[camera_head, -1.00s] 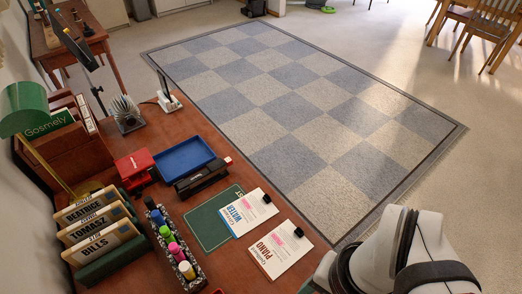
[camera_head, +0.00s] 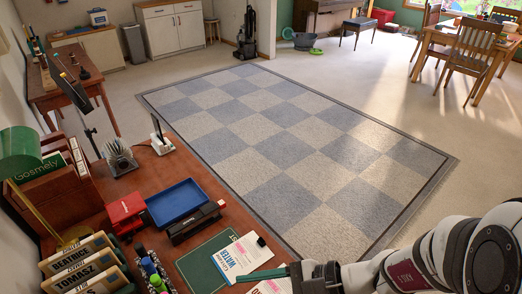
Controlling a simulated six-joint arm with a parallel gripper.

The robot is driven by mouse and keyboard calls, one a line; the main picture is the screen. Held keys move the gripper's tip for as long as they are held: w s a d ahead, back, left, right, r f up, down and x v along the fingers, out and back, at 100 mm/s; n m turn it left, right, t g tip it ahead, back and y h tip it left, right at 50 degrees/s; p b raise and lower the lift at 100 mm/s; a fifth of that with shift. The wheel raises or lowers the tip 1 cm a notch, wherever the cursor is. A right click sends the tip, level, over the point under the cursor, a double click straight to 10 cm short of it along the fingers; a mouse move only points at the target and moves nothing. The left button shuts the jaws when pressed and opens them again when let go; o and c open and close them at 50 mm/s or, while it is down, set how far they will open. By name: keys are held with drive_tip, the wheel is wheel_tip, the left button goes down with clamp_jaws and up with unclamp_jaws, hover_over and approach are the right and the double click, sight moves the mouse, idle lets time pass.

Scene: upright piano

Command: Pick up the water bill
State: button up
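The water bill (camera_head: 236,257) is a white sheet with blue "WATER" lettering and a small black object (camera_head: 261,242) at its upper right corner. It lies on the brown desk, partly over a dark green mat. My gripper (camera_head: 262,275) comes in from the right at the bottom, with a flat teal part pointing left across the bill's lower edge in the picture. I cannot tell whether it touches the paper. The gap between the fingers does not show. A second sheet (camera_head: 270,288), the piano one, is mostly hidden below my gripper.
The green mat (camera_head: 196,267) lies left of the bill. The desk edge is right of the bill.

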drive_tip(key=w+d+f+m+t+y, duration=0.1)
drive_tip(key=w+d+f+m+t, duration=0.1)
drive_tip(key=w+f+m+t, duration=0.3)
drive_tip(key=m+t+h, duration=0.5)
drive_tip(key=m, duration=0.4)
approach(263, 241)
drive_tip(key=shift+y, duration=0.3)
drive_tip(key=x, duration=0.9)
drive_tip(key=shift+w+f, duration=0.3)
drive_tip(key=shift+f, duration=0.05)
clamp_jaws()
